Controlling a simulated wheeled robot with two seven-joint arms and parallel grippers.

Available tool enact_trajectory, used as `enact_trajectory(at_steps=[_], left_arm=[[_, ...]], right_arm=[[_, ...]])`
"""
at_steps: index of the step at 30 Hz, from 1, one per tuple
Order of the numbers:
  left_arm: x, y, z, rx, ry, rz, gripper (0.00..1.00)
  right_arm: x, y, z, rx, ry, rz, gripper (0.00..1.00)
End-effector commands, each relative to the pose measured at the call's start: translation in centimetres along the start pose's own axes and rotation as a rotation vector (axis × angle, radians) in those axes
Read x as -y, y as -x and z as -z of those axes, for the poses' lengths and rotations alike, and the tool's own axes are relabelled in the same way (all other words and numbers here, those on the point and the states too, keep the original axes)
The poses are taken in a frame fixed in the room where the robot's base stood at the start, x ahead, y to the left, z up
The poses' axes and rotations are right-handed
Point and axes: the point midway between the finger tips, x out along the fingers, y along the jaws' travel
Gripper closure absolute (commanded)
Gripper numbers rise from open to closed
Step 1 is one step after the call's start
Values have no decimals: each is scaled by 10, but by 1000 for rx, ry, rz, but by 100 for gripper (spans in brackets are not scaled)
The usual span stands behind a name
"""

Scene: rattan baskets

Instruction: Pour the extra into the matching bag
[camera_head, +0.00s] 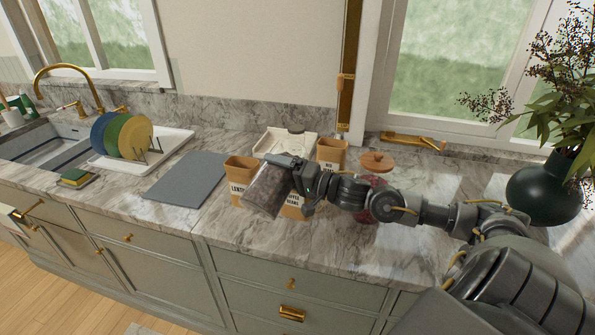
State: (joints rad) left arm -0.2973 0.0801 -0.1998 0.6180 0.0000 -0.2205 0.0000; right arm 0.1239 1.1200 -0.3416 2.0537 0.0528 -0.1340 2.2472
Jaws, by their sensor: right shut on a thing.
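My right gripper (288,172) is shut on a clear container (264,190) with greyish-brown contents. It holds the container tilted, in front of and above the paper bags. One brown bag (240,168) with a label starting "LENT" stands left behind the container. Another bag (292,206), whose label seems to read "coffee beans", is partly hidden by my gripper. A third bag (331,152) stands behind, its label too small to read surely. I cannot tell whether anything is falling from the container. My left gripper is not in view.
A jar with a wooden lid (377,162) stands right of the bags, partly behind my arm. A white tray (268,141) lies behind. A grey board (188,180) and a dish rack with plates (128,136) are left. A dark plant vase (544,193) stands at right.

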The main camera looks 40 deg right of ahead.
Motion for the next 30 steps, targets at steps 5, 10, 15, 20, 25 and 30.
enact_trajectory(at_steps=[5,10,15,20,25,30], left_arm=[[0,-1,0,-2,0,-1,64],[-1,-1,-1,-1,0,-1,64],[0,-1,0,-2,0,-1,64],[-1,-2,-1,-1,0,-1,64],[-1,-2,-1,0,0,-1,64],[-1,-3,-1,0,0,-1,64]], right_arm=[[2,0,1,-4,-6,6,69],[3,0,1,-6,-13,6,69],[3,0,1,-4,-19,9,69],[2,0,1,-5,-23,7,69],[2,0,1,-6,-29,7,69],[3,0,1,-5,-35,9,69]])
